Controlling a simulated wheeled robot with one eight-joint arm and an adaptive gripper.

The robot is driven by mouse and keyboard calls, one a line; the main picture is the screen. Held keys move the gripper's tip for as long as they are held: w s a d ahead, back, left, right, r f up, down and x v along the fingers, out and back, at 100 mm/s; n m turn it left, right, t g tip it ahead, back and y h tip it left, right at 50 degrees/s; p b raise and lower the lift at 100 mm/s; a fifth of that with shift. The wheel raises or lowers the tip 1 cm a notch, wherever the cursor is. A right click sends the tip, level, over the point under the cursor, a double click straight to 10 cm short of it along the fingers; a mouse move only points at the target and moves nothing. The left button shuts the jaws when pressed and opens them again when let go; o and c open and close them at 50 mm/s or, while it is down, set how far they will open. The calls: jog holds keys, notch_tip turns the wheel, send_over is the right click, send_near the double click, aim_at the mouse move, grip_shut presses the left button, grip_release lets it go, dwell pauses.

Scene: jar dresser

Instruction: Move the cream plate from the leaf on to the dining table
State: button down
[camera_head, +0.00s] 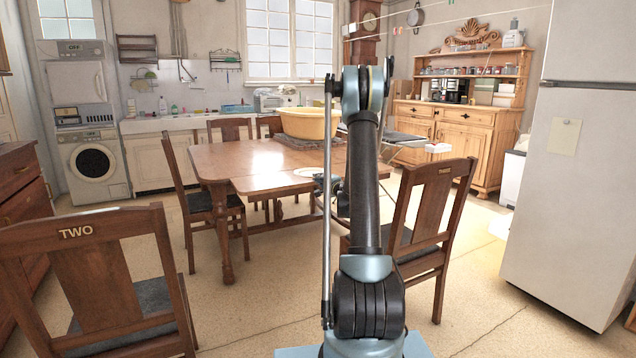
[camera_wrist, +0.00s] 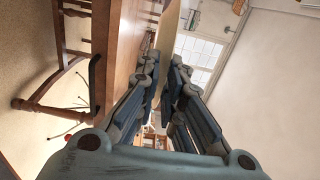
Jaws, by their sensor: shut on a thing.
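The cream plate (camera_wrist: 169,28) shows almost edge-on in the wrist view, as a pale strip between the fingers of my gripper (camera_wrist: 161,84). My gripper is shut on its rim. In the head view my arm hides most of my gripper, and a pale patch beside the arm looks like part of the plate (camera_head: 308,172). It is over or near the right end of the table's front leaf (camera_head: 262,184); I cannot tell whether it touches. The wooden dining table (camera_head: 222,160) lies behind the leaf. In the wrist view the table (camera_wrist: 124,40) is left of the plate.
A yellow basin (camera_head: 308,123) stands on a dark mat at the table's back right. The table's left part is clear. Wooden chairs stand at the left front (camera_head: 95,275) and right (camera_head: 430,215). A white fridge (camera_head: 580,170) is far right.

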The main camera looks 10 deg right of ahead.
jog(key=shift+w+a+f+m+t+h, duration=0.15)
jog(key=shift+w+a+f+m+h, duration=0.1)
jog(key=shift+a+m+h, duration=0.25)
jog(key=shift+w+a+f+m+t+h, duration=0.15)
jog(key=shift+w+a+m+h, duration=0.15)
jog(key=shift+a+h, duration=0.35)
jog(key=m+h, duration=0.1)
jog(key=a+f+m+h, duration=0.1)
jog(key=h, duration=0.1)
jog(key=shift+s+a, duration=0.1)
jog(key=shift+a, duration=0.05)
jog(key=shift+a, duration=0.15)
